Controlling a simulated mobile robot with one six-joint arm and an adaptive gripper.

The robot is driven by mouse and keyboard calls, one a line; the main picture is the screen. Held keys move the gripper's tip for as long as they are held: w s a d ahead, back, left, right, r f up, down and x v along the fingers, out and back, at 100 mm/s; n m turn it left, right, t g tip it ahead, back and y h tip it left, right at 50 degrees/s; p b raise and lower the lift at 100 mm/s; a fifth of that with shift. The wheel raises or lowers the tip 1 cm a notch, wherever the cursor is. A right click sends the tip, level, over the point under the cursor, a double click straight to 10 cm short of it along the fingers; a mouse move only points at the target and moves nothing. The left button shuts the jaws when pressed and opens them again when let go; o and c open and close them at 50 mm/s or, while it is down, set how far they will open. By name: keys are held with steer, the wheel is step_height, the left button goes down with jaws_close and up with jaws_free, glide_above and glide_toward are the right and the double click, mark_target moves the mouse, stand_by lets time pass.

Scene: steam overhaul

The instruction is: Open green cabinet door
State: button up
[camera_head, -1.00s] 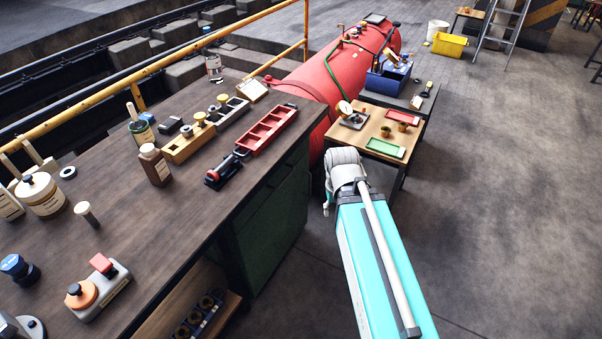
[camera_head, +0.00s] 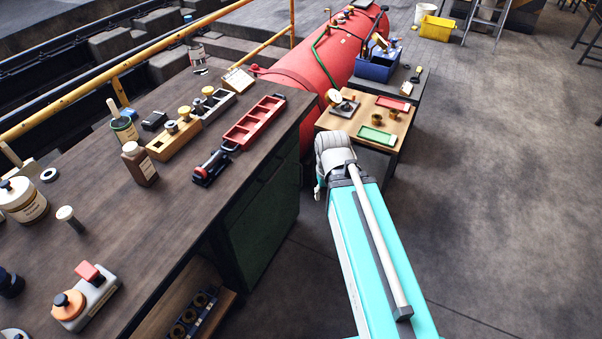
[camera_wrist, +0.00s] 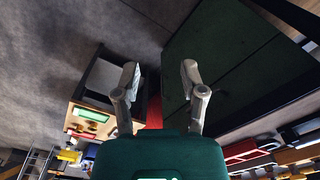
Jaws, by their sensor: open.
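The green cabinet (camera_head: 262,218) is built under the right end of the dark workbench, and its front looks shut in the head view. In the wrist view its dark green front (camera_wrist: 222,55) fills the upper right, tilted, with a seam across it. My gripper (camera_wrist: 160,75) is open and empty there, its two grey fingers apart in front of the cabinet's edge. The right finger overlaps the green front; I cannot tell whether it touches.
The workbench top (camera_head: 150,235) holds a red tray (camera_head: 254,122), a brown bottle (camera_head: 139,163) and a control box (camera_head: 86,298). A small wooden table (camera_head: 370,117) with a green tray stands ahead, beside the red boiler (camera_head: 310,75). The floor to the right is clear.

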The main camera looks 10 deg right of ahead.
steer(key=w+a+f+n+t+y+b, duration=0.1)
steer(key=w+f+n+t+y+b, duration=0.2)
steer(key=w+f+b, duration=0.85)
steer(key=w+a+f+n+t+y+b, duration=0.25)
steer(key=w+f+y+b, duration=0.35)
steer(key=f+b, duration=0.9)
steer(key=w+d+f+n+t+y+b, duration=0.1)
steer(key=w+d+f+t+b, duration=0.3)
steer(key=b, duration=1.1)
steer(key=w+d+f+n+t+y+b, duration=0.1)
steer(key=w+d+f+t+b, duration=0.3)
steer(key=w+d+f+b, duration=0.4)
steer(key=w+d+n+b, duration=0.1)
steer(key=w+b, duration=0.4)
steer(key=b, duration=0.3)
steer(key=shift+w+f+y, duration=0.3)
steer(key=shift+f+y, duration=0.1)
steer(key=shift+w+a, duration=0.1)
steer(key=shift+w, duration=0.05)
steer(key=x, duration=1.3)
steer(key=shift+w+a, duration=0.1)
steer(key=shift+a, duration=0.2)
jaws_close()
